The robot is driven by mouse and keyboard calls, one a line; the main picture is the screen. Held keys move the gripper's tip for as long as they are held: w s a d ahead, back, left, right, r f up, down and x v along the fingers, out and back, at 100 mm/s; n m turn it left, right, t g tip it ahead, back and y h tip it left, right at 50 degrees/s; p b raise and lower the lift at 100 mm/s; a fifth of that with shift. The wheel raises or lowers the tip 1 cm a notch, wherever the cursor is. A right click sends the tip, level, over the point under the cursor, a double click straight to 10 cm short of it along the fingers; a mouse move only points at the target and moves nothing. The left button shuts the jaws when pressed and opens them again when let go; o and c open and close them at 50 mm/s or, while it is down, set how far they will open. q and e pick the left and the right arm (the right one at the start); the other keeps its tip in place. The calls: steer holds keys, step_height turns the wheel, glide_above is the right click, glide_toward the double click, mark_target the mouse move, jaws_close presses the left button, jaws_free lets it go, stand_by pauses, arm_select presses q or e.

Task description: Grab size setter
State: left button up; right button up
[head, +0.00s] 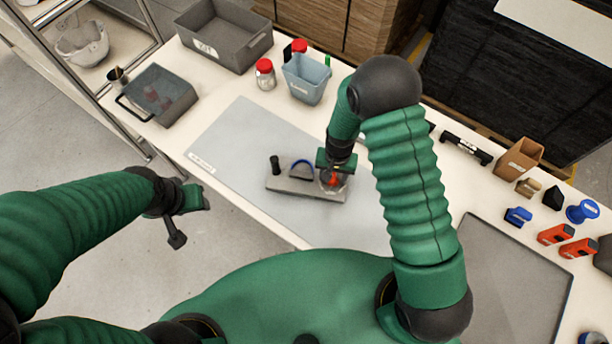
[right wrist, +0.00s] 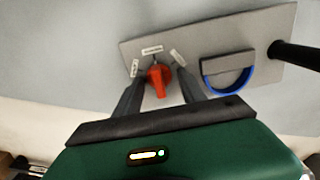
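A grey base plate (head: 307,191) lies on the mat, bearing a black post (head: 275,165), a blue arc (head: 303,166) and a red knob (head: 333,180). The red knob, seemingly the size setter, also shows in the right wrist view (right wrist: 159,79) with small white labels around it. My right gripper (head: 334,174) is over the plate's right end. In the right wrist view its two fingers (right wrist: 159,88) stand open on either side of the knob, with small gaps apparent. My left gripper (head: 190,216) is open and empty, off the table's front edge.
A grey mat (head: 235,130) covers the middle table. A large grey bin (head: 225,35), handled tray (head: 160,95), blue-grey bin (head: 306,78) and red-lidded jar (head: 265,74) stand behind. Blue and orange tools (head: 556,235) and a brown box (head: 518,159) lie right.

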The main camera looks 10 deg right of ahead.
jaws_close()
stand_by(0.3)
